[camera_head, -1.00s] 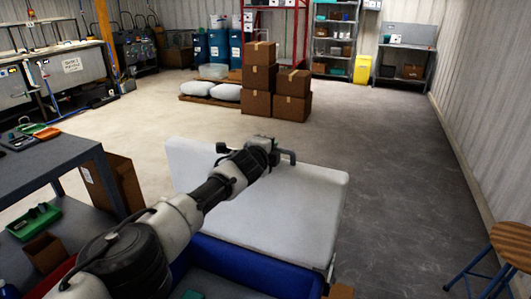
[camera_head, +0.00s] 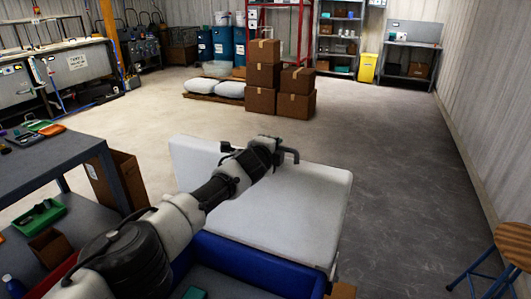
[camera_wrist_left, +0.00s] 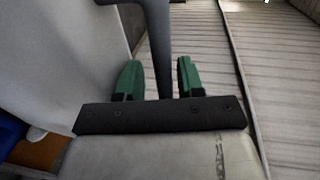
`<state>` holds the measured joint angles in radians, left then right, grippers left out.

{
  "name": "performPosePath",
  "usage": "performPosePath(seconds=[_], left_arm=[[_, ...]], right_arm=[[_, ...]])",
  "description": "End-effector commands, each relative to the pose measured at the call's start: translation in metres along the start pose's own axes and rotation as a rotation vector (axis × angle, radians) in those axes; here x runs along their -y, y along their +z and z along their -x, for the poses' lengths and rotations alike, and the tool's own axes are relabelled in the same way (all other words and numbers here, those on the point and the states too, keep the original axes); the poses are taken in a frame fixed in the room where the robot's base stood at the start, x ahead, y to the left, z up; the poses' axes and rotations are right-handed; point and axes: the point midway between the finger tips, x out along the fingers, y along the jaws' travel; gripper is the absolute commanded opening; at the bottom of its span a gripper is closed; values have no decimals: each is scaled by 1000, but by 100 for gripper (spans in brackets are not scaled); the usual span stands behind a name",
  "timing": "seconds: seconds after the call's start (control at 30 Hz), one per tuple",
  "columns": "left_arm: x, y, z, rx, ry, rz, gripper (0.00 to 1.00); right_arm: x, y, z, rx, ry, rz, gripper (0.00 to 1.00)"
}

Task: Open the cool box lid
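The cool box (camera_head: 255,265) is blue and stands low in the head view. Its pale lid (camera_head: 285,205) is raised, and part of the box's inside shows at the bottom edge. My left arm reaches across the lid, with the left gripper (camera_head: 284,156) at the lid's far side. In the left wrist view, the left gripper's green fingers (camera_wrist_left: 160,78) are apart on both sides of a dark handle bar (camera_wrist_left: 158,40). Narrow gaps show between bar and fingers. The pale lid (camera_wrist_left: 60,55) is beside them. My right gripper is out of view.
A grey workbench (camera_head: 60,155) with trays stands at left, a cardboard box (camera_head: 125,178) beside it. A stool (camera_head: 510,245) is at lower right. Stacked cartons (camera_head: 265,90) stand farther back. The floor right of the lid is clear.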

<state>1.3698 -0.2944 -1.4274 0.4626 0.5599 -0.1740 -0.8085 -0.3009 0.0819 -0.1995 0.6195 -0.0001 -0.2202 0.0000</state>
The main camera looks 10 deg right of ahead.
Motion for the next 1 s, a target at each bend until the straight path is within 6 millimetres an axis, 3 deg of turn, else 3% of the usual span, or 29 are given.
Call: performPosePath(seconds=[0.3, 1.0], left_arm=[[2, 1, 26, 2, -3, 6, 42], [0, 0, 100, 5, -6, 3, 42]], right_arm=[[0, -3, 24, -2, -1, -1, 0], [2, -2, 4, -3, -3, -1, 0]])
